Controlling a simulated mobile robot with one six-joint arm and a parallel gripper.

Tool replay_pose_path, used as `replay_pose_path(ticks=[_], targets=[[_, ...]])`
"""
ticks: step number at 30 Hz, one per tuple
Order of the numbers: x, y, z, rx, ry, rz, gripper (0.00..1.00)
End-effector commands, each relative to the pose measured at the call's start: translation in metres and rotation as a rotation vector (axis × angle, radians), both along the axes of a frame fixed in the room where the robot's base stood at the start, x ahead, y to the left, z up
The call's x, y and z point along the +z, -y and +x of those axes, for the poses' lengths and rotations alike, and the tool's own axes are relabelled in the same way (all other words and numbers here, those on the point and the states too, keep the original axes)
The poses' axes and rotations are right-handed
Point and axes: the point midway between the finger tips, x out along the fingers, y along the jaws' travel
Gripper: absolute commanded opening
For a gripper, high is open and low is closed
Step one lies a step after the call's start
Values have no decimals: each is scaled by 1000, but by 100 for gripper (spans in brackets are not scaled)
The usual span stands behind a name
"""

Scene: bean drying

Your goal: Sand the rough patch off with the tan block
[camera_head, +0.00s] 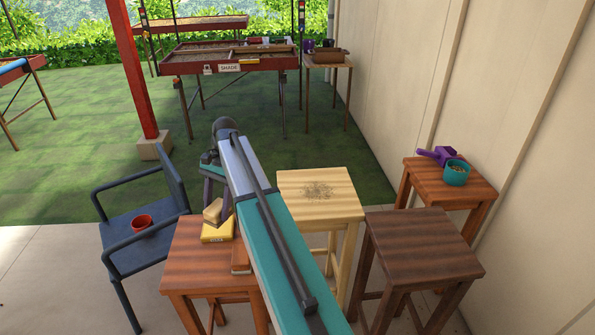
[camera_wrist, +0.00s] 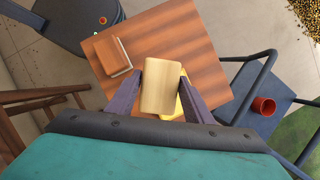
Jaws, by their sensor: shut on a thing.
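My gripper (camera_wrist: 161,79) is shut on the tan block (camera_wrist: 160,92), one purple finger on each side. In the head view the tan block (camera_head: 213,210) is at the left stool, just above or against a yellow box (camera_head: 217,233); I cannot tell if they touch. The wrist view shows only a sliver of the yellow box behind the block. The rough patch (camera_head: 318,190) is a brownish speckled area on top of the pale wooden stool (camera_head: 335,208), to the right of my gripper, beyond my arm.
The reddish stool (camera_head: 190,265) also carries a brown block (camera_wrist: 113,55). A blue chair (camera_head: 130,210) with a red cup (camera_head: 142,221) stands left. A dark stool (camera_head: 420,245) is bare. A stool at the wall holds a teal cup (camera_head: 456,174) and a purple tool (camera_head: 437,155).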

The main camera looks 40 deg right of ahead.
Motion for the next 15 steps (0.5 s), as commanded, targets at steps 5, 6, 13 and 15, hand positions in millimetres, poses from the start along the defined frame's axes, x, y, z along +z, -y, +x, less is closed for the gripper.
replay_pose_path(ticks=[5, 6, 13, 15], targets=[[-1, 54, 14, -293, -1, 2, 28], [-2, 66, 16, -364, -1, 3, 28], [-10, 138, 26, -759, 0, 1, 28], [-11, 161, 27, -879, 1, 2, 28]])
